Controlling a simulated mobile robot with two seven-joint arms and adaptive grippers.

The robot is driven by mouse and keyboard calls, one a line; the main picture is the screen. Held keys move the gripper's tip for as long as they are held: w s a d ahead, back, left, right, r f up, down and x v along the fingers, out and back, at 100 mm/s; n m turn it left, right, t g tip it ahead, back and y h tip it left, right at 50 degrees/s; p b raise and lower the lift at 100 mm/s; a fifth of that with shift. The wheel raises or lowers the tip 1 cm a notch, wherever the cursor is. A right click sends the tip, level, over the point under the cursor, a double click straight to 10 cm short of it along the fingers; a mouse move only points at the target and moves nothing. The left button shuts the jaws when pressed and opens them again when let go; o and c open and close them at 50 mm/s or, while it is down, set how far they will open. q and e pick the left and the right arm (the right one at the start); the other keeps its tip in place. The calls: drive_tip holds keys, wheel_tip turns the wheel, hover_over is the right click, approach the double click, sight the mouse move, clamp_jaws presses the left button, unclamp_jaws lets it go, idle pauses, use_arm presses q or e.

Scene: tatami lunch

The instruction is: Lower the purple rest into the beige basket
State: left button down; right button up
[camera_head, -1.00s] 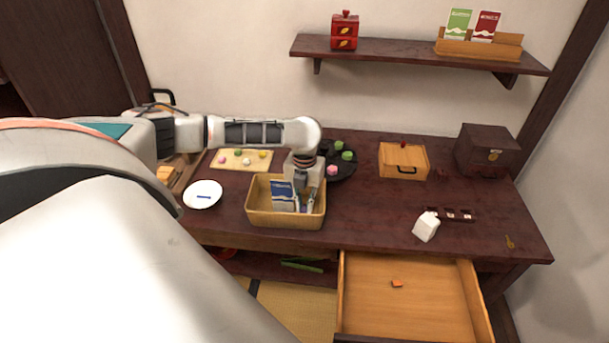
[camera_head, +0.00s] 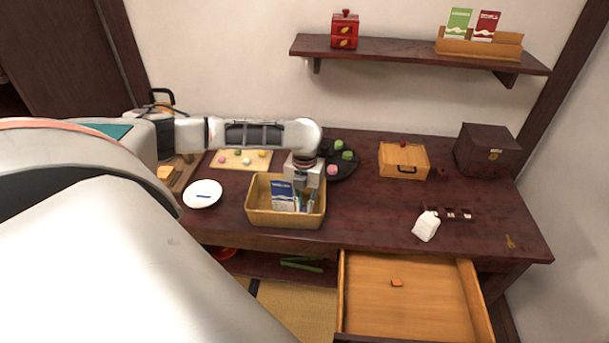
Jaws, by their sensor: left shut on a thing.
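The beige basket (camera_head: 285,217) stands near the front edge of the dark table, left of the table's middle. A blue and white packet (camera_head: 283,195) stands inside it. My left gripper (camera_head: 305,203) reaches down from above into the right half of the basket, with its fingers below the rim level. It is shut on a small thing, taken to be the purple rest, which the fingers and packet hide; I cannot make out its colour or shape. My right gripper is not in view.
A white plate (camera_head: 203,194) lies left of the basket and a dark round plate (camera_head: 341,171) with sweets behind it. An open drawer (camera_head: 435,297) juts out in front. The table between basket and carton is clear.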

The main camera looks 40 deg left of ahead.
sight(305, 209)
use_arm(q)
drive_tip(key=shift+f+b, duration=0.8)
drive_tip(key=shift+f, duration=1.4)
idle(1.0)
drive_tip(key=c, duration=1.9)
unclamp_jaws()
wheel_tip(305, 209, up, 12)
drive_tip(key=shift+r, duration=0.1)
